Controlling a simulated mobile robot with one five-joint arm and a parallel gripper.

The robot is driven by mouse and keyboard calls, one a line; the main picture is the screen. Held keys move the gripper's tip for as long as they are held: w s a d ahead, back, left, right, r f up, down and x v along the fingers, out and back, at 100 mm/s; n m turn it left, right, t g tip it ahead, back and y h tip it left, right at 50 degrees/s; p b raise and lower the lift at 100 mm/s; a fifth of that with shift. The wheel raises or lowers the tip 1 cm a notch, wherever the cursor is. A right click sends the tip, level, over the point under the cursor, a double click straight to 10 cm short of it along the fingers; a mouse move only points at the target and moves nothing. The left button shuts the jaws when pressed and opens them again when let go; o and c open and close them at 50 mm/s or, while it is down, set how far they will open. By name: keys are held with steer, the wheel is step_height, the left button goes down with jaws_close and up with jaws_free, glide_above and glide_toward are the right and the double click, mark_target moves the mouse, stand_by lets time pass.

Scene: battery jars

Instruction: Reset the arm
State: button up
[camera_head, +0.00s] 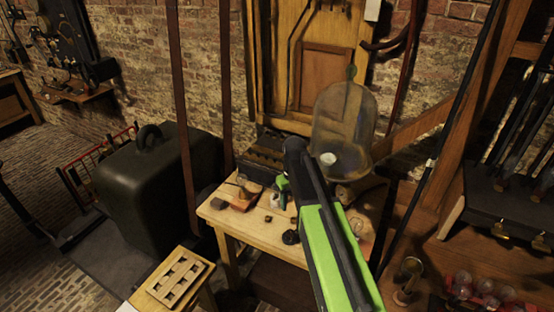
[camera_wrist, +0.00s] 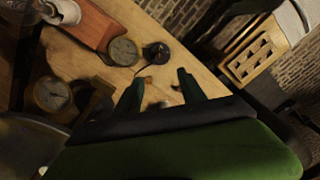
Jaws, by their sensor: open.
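My arm (camera_head: 331,255), green and black, reaches from the lower right over the wooden table (camera_head: 232,218). In the wrist view my gripper (camera_wrist: 158,84) is open, with two dark green fingers apart above the tabletop. No object shows held between them, though small brownish and dark bits lie on the table behind and beside the fingers. In the head view the gripper end is mostly hidden by the arm; a green part of it shows near the table.
A glass bell jar (camera_head: 343,120) stands at the table's back right. Round gauges (camera_wrist: 123,51) and a dark round knob (camera_wrist: 156,53) lie near the fingers. A slotted wooden block (camera_head: 175,279) is front left, a dark green case (camera_head: 147,185) left. A rack stands right.

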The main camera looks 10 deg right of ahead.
steer(key=s+f+m+b, duration=0.1)
steer(key=s+f, duration=0.1)
steer(key=s, duration=0.5)
steer(key=s+f+m+b, duration=0.2)
steer(key=s+f, duration=0.1)
steer(key=s, duration=0.4)
